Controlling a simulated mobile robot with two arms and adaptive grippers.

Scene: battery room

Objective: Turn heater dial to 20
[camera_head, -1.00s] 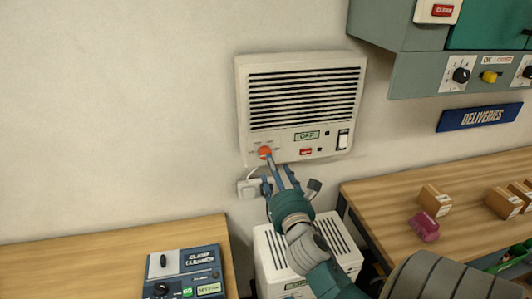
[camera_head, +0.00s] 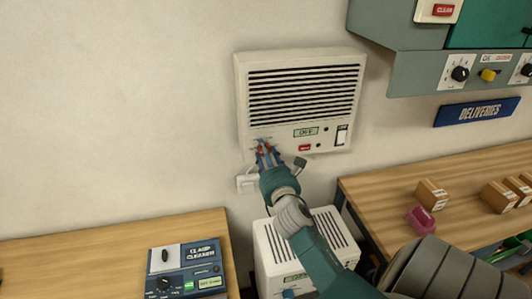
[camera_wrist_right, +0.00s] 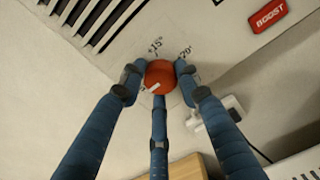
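The wall heater (camera_head: 243,95) is a cream box with dark louvres, and its display (camera_head: 305,132) reads OFF. Its red dial (camera_wrist_right: 158,73) is at its lower left, with a white mark toward the lower left in the wrist view. Labels 15° and 20° show beyond the dial; other markings are hidden. My right gripper (camera_head: 264,146) is at the dial, which it mostly hides in the head view. In the wrist view its fingers (camera_wrist_right: 158,78) close in on both sides of the dial, with a third finger below, appearing to touch it. My left gripper is not in view.
A red BOOST button (camera_head: 305,148) and a switch (camera_head: 342,135) are right of the dial. A wall socket (camera_head: 246,184) is just below. A second white unit (camera_head: 265,250) stands beneath. Wooden benches flank it, with a clamp cleaner (camera_head: 186,268) at left and small boxes (camera_head: 431,194) at right.

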